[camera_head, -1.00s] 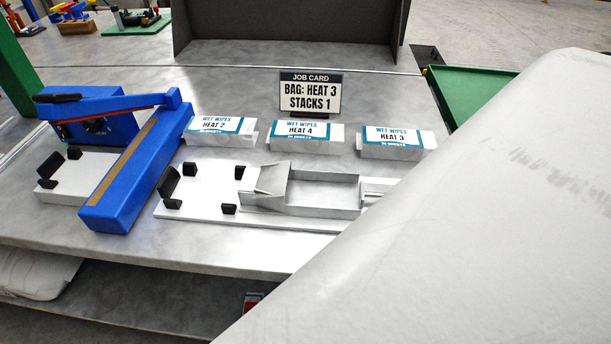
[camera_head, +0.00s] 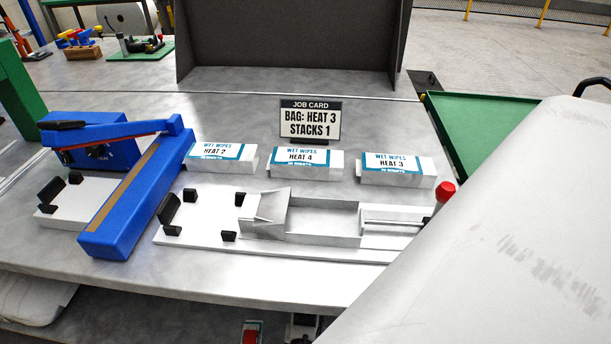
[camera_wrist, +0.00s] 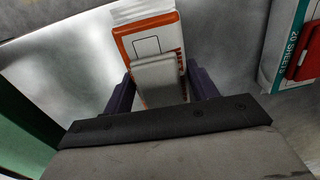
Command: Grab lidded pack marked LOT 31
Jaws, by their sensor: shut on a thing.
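In the wrist view my gripper (camera_wrist: 161,88) is shut on an orange-and-white pack (camera_wrist: 140,38), with one dark finger on each side of it. A grey lid-like piece (camera_wrist: 158,72) lies on the pack's face. No LOT marking is legible on it. A second pack (camera_wrist: 280,45), white and teal with "20 SHEETS" on its edge and a red lid (camera_wrist: 303,58), lies apart at the right edge. My gripper does not show in the head view.
Head view: a bench holds a blue sealer (camera_head: 135,190), a metal tray fixture (camera_head: 325,222), a job card (camera_head: 310,118), and wipes stacks HEAT 2 (camera_head: 217,152), HEAT 4 (camera_head: 303,157) and HEAT 3 (camera_head: 392,164). A red-topped post (camera_head: 446,190) and green tray (camera_head: 480,120) are right.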

